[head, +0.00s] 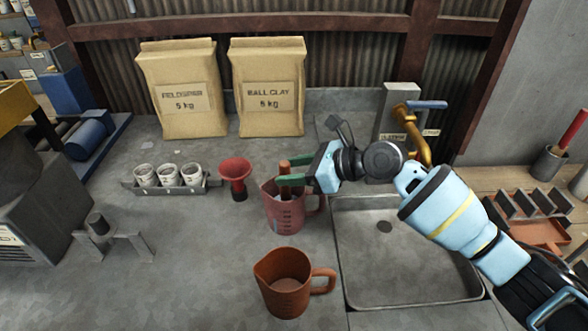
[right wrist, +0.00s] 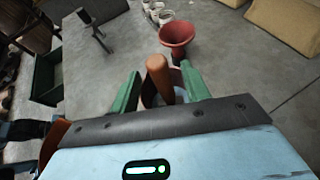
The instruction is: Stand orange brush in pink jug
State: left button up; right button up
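The orange brush (head: 284,168) stands upright with its handle sticking up out of the pink jug (head: 287,216). Its lower end is hidden inside the jug. My right gripper (head: 290,171) is at the handle, above the jug's rim. In the right wrist view the brush handle (right wrist: 159,76) is between the green fingers (right wrist: 160,90), with a gap showing on each side, so the gripper is open around it. Part of the pink jug (right wrist: 150,97) shows below the handle there. My left gripper is not in view.
An orange-brown jug (head: 281,287) stands in front of the pink jug. A red funnel (head: 236,171) and a rack of white cups (head: 168,188) are to the left. A sink (head: 400,285) lies right, under a brass tap (head: 414,130). Two clay bags (head: 268,115) stand behind.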

jog(key=v, duration=0.7)
jog(key=shift+d+p, duration=0.3)
jog(key=shift+d, duration=0.05)
jog(key=shift+s+r, duration=0.1)
jog(key=shift+s, duration=0.05)
dwell(0.6)
